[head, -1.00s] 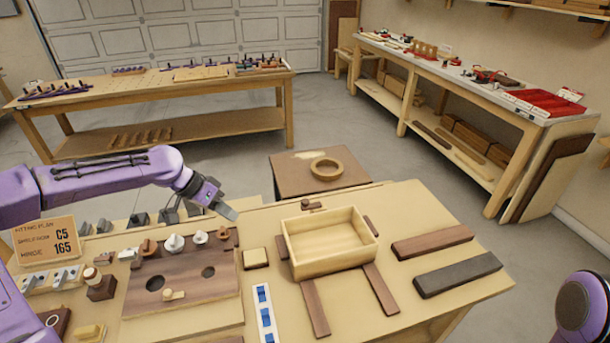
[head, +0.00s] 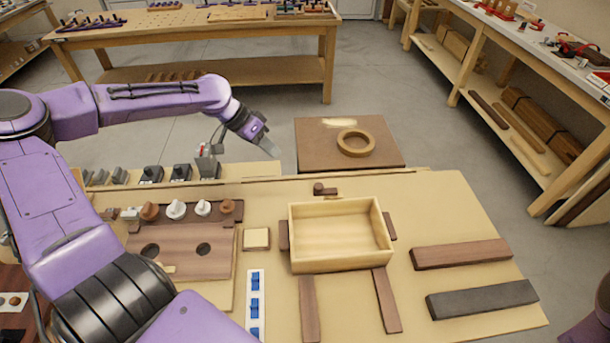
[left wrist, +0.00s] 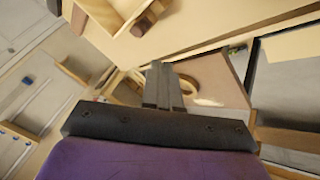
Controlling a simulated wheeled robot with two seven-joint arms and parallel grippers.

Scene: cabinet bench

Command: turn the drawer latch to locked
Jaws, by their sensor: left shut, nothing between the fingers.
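The drawer (head: 340,262) looks like an open, empty box of pale wood on the bench. A small dark brown wooden piece with a round knob (head: 320,188), which looks like the latch, lies just behind the drawer's back wall, its bar pointing right. My left gripper (head: 264,145) is shut and empty, up and left of that piece, beyond the bench's back edge in the picture. In the left wrist view its closed fingers (left wrist: 163,85) point toward the bench edge, with part of the drawer (left wrist: 108,18) at the top. My right gripper is out of view.
A board with several knobs (head: 190,262), a pale square block (head: 256,239) and a strip of blue switches (head: 255,300) are left of the drawer. Two dark bars (head: 462,254) lie right. A wooden ring (head: 356,143) rests on a low brown stand (head: 315,155) behind.

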